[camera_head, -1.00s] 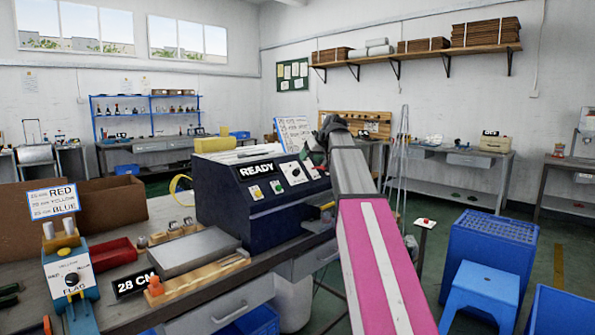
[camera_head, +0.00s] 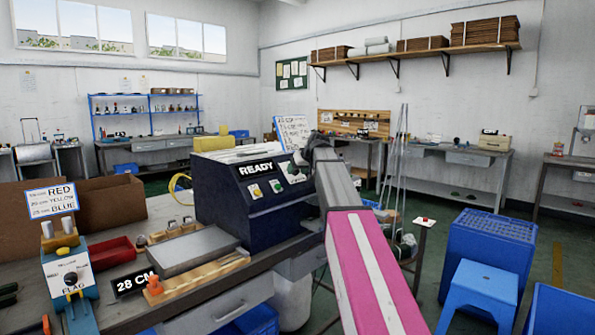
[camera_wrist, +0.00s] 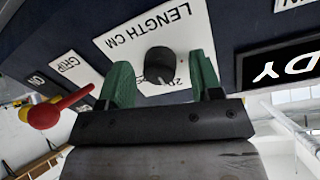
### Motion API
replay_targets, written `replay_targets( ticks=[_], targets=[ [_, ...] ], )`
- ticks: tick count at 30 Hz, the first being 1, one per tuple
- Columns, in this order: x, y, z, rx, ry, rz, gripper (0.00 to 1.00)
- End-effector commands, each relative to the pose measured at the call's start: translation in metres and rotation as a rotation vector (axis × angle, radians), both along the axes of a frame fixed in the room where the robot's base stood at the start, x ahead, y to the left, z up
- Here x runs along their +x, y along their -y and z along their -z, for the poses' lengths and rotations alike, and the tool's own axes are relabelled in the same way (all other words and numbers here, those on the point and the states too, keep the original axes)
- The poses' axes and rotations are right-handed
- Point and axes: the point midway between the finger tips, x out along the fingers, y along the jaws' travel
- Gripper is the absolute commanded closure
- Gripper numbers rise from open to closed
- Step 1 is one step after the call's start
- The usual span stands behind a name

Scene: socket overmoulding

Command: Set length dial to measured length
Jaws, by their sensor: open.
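The length dial is a black round knob (camera_wrist: 159,64) on a white plate (camera_wrist: 183,22) lettered LENGTH CM, upside down in the wrist view. My gripper (camera_wrist: 161,76) has green fingers, open, one on each side of the knob. Gaps show between knob and fingers, and I cannot tell any contact. In the head view the plate (camera_head: 291,172) is on the front of a dark blue machine (camera_head: 220,205) with a READY display (camera_head: 256,169), partly hidden by my arm. The knob's pointer setting is not readable. A black sign (camera_head: 135,283) on the bench reads 28 CM.
A red-knobbed lever (camera_wrist: 45,114) and other lettered plates (camera_wrist: 75,68) are left of my gripper in the wrist view. A teal flag unit (camera_head: 70,280) with its own dial stands at the bench's left. Blue crates and a blue stool (camera_head: 480,290) stand on the right.

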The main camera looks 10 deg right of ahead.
Motion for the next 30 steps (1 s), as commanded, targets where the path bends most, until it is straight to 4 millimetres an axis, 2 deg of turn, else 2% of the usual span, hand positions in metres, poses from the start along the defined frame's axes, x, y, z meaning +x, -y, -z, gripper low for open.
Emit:
replay_targets(
  ticks=[6, 8, 9, 11, 22, 30],
  targets=[
    [0.0001, 0.0, 0.0001, 0.0, 0.0, 0.0, 0.41],
    [0.0001, 0.0, 0.0001, 0.0, 0.0, 0.0, 0.6],
    [0.0001, 0.0, 0.0001, 0.0, 0.0, 0.0, 0.74],
    [0.0, 0.0, 0.0, 0.0, 0.0, 0.0, 0.9],
    [-0.0003, 0.0001, 0.0, -0.024, 0.017, -0.026, 0.9],
    [-0.0005, 0.0003, 0.0002, -0.12, 0.088, -0.135, 0.9]
  ],
)
